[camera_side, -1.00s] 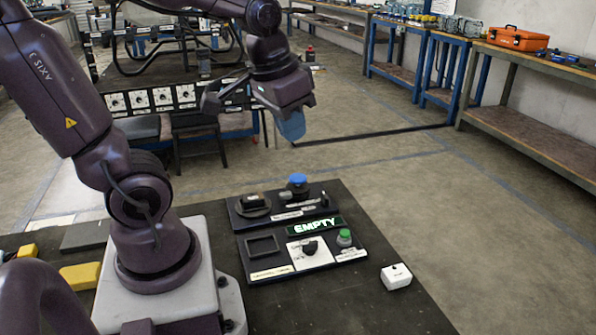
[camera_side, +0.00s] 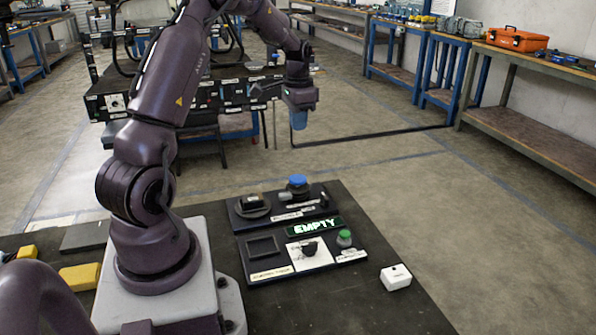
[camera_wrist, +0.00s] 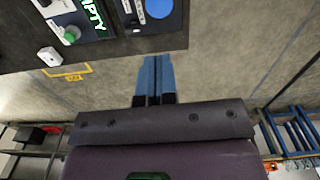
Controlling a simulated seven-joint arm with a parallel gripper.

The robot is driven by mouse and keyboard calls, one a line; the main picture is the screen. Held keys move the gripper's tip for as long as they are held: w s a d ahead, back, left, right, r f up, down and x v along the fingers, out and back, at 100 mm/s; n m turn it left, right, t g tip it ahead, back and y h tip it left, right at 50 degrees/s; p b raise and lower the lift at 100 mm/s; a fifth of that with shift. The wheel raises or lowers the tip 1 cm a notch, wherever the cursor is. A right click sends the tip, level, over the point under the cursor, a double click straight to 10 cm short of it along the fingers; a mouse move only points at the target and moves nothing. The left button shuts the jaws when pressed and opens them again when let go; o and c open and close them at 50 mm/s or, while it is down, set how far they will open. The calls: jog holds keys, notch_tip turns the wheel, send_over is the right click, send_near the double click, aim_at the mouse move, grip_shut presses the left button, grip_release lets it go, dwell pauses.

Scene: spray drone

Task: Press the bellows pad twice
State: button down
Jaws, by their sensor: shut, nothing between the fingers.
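My gripper (camera_side: 299,122) has its blue fingers together, pointing down, well above the panel and clear of it. Its fingers also show in the wrist view (camera_wrist: 153,75), pressed side by side with nothing between them. On the back panel (camera_side: 325,203) stand a blue round-topped part (camera_side: 297,181) and a black round part with a raised square middle (camera_side: 253,203). I cannot tell from labels which is the bellows pad. The blue top shows at the upper edge of the wrist view (camera_wrist: 158,8). A lit display (camera_side: 314,227) reads EMPTY.
Yellow blocks (camera_side: 80,277) lie at left.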

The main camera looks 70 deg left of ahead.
jog(key=shift+s+d+m, duration=0.1)
jog(key=shift+m, duration=0.2)
send_near(298, 178)
notch_tip(298, 178, down, 8)
jog(key=shift+d+r, duration=0.1)
jog(key=shift+r, duration=0.1)
dwell(0.4)
